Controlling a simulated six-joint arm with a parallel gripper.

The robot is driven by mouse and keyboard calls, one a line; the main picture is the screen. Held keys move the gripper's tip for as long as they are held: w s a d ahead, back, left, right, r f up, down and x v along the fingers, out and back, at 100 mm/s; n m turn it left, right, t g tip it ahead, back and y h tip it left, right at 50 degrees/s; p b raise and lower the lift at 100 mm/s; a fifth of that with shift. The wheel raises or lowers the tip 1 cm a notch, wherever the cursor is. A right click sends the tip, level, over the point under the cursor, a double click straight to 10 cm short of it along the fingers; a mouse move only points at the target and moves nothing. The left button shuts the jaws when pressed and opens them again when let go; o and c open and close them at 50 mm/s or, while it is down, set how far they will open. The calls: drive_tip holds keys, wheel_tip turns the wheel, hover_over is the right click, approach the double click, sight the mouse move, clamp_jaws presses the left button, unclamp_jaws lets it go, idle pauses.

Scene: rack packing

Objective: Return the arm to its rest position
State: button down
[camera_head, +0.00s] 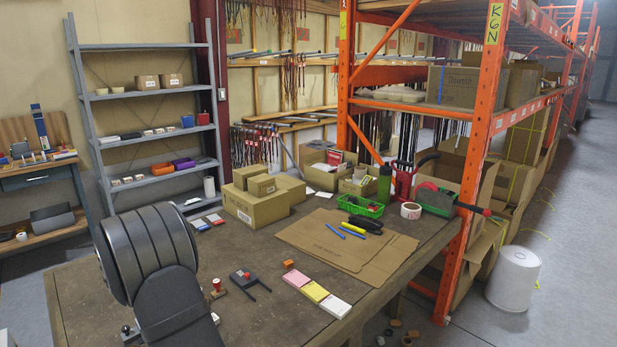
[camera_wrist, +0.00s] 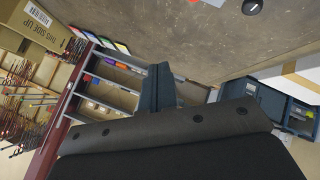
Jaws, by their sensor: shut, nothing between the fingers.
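My gripper (camera_wrist: 160,86) shows in the wrist view as two dark fingers pressed together, with nothing between them. It points out past the table edge toward the grey shelf unit. In the head view my arm, a thick dark grey ribbed cylinder and link, rises in the left foreground over the near part of the table. I cannot make out my gripper in the head view. The wooden table (camera_head: 130,290) also fills the top of the wrist view (camera_wrist: 170,30).
Cardboard boxes (camera_head: 256,208), flat cardboard (camera_head: 310,238), a green tray (camera_head: 352,207) and coloured pads (camera_head: 316,292) lie on the table. The grey shelf unit (camera_head: 141,46) stands behind, the orange rack (camera_head: 468,160) at right. A white bin (camera_head: 513,278) stands on the floor.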

drive_tip(key=shift+r, duration=0.4)
drive_tip(key=shift+f, duration=2.7)
drive_tip(key=shift+r, duration=0.3)
drive_tip(key=s+d+r+m+g, duration=0.2)
drive_tip(key=s+d+r, duration=0.2)
drive_tip(key=r, duration=0.7)
drive_tip(key=s+d+r+m+g+h, duration=0.1)
drive_tip(key=s+d+r+m+g, duration=0.1)
drive_tip(key=r, duration=1)
drive_tip(key=shift+s+d+m+g, duration=0.4)
drive_tip(key=shift+s+d+m, duration=0.3)
drive_tip(key=shift+s+d, duration=0.45)
